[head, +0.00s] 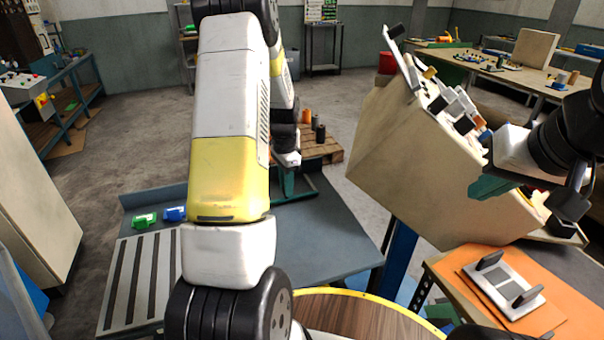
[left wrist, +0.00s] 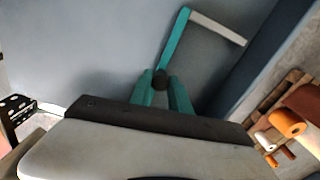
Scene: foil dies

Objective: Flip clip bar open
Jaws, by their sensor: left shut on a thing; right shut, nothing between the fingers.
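The clip bar (left wrist: 176,40) is a teal bar with a dark round knob at its near end, seen in the left wrist view over the grey-blue bench top. A pale grey bar (left wrist: 218,28) meets its far end at an angle. My left gripper (left wrist: 162,88) has its two teal fingers shut on the dark knob. In the head view the left gripper (head: 287,182) is small, beyond my white and yellow arm, and the teal bar (head: 306,192) shows beside it, partly hidden. My right gripper (head: 492,187) is shut and empty beside the beige box.
A grey-blue bench (head: 325,245) bears a slotted plate (head: 150,280), a green block (head: 144,219) and a blue block (head: 174,213). A pallet (head: 318,146) with spools stands behind. A large beige box (head: 410,165) is at right, above an orange mat (head: 545,318).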

